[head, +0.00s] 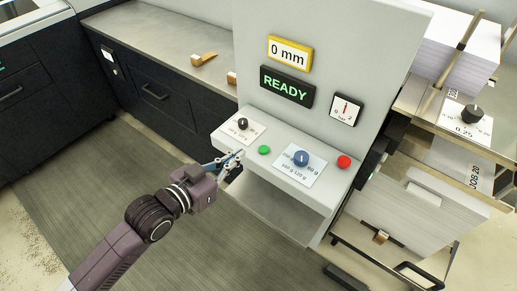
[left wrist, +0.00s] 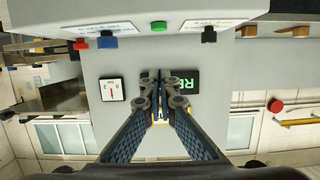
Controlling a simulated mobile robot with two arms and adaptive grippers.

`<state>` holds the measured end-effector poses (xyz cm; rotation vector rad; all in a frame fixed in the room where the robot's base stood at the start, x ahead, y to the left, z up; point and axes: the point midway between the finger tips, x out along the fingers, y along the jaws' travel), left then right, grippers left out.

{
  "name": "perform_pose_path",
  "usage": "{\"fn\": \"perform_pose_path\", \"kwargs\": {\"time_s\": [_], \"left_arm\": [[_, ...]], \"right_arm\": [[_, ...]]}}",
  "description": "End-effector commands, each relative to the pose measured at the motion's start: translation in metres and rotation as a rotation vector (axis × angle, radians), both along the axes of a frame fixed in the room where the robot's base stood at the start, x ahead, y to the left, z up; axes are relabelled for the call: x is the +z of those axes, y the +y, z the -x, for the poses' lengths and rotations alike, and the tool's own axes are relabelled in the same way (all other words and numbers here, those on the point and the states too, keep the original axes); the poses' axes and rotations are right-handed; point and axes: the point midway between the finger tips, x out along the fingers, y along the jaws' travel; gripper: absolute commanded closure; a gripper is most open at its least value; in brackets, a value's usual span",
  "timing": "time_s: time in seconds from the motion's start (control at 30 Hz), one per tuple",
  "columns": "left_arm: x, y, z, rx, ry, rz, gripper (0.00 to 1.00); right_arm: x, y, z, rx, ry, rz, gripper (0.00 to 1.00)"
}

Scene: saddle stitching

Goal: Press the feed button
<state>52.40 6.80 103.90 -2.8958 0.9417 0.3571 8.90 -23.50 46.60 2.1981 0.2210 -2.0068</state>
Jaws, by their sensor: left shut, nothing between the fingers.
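A green button (head: 264,150) sits on the sloped ledge of the grey machine console, between a black knob and a blue knob. It also shows in the left wrist view (left wrist: 158,27). A red button (head: 344,161) is at the ledge's right end. I cannot read a feed label on either button. My left gripper (head: 237,155) is shut and empty. Its fingertips are near the ledge's front edge, left of the green button and apart from it. In the left wrist view the closed fingers (left wrist: 160,76) appear below the green button. My right gripper is not in view.
The console's black knob (head: 243,124) and blue knob (head: 302,158) flank the green button. Above are a READY display (head: 287,87), a 0 mm display (head: 289,53) and a gauge (head: 346,110). A paper stack (head: 412,196) stands at right. Floor is clear at left.

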Motion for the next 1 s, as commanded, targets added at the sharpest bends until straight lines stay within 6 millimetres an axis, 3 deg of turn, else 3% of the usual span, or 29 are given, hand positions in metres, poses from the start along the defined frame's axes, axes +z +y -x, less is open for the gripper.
{"fn": "perform_pose_path", "kwargs": {"time_s": [0.17, 0.7, 0.8, 1.0], "left_arm": [[-0.001, -0.008, -0.011, 0.001, -0.001, 0.003, 1.0], [-0.025, -0.059, -0.081, 0.0, 0.001, -0.001, 1.0], [-0.043, -0.057, -0.078, 0.0, 0.005, -0.001, 1.0], [-0.06, -0.057, -0.079, 0.0, -0.001, -0.001, 1.0]], "right_arm": [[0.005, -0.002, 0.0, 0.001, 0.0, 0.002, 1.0], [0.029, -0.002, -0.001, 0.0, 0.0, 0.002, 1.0], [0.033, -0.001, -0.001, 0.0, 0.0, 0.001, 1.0], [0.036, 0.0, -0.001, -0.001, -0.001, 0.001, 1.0]]}}
